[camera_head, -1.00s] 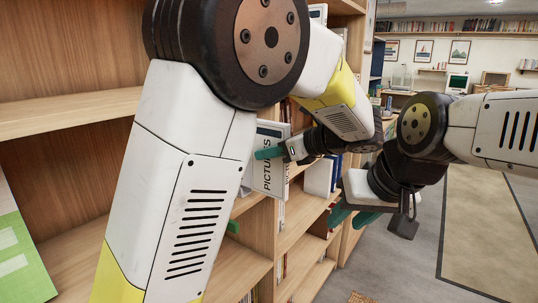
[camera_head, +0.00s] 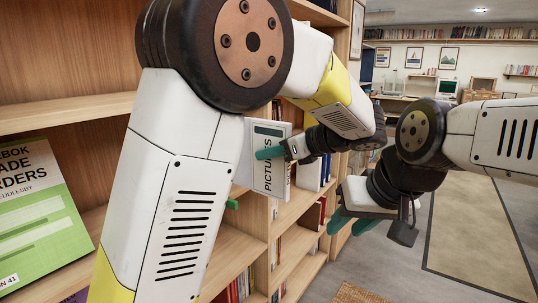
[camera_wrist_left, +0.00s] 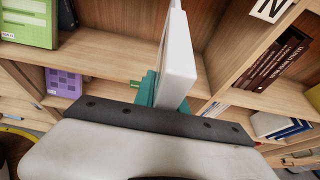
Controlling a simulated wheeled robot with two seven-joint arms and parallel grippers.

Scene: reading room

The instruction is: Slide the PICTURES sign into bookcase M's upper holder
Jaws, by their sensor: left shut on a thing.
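The PICTURES sign (camera_head: 267,178) is a white upright panel with a dark band near its top and its lettering running sideways. My left gripper (camera_head: 270,153) is shut on it, with a green finger across its front face. In the left wrist view the sign (camera_wrist_left: 178,62) shows nearly edge-on between the green fingers, in front of wooden shelves. My right gripper (camera_head: 354,222) has its green fingers apart and empty, over the floor to the right of the bookcases. I cannot make out bookcase M's upper holder; my left arm covers part of the shelving.
A green book (camera_head: 42,215) stands on a shelf at the left. A letter N plate (camera_wrist_left: 271,8) is on a bookcase at the wrist view's upper right. Shelves hold books (camera_head: 288,248) below the sign. A small green piece (camera_head: 232,204) shows beside my left arm. Floor at right is open.

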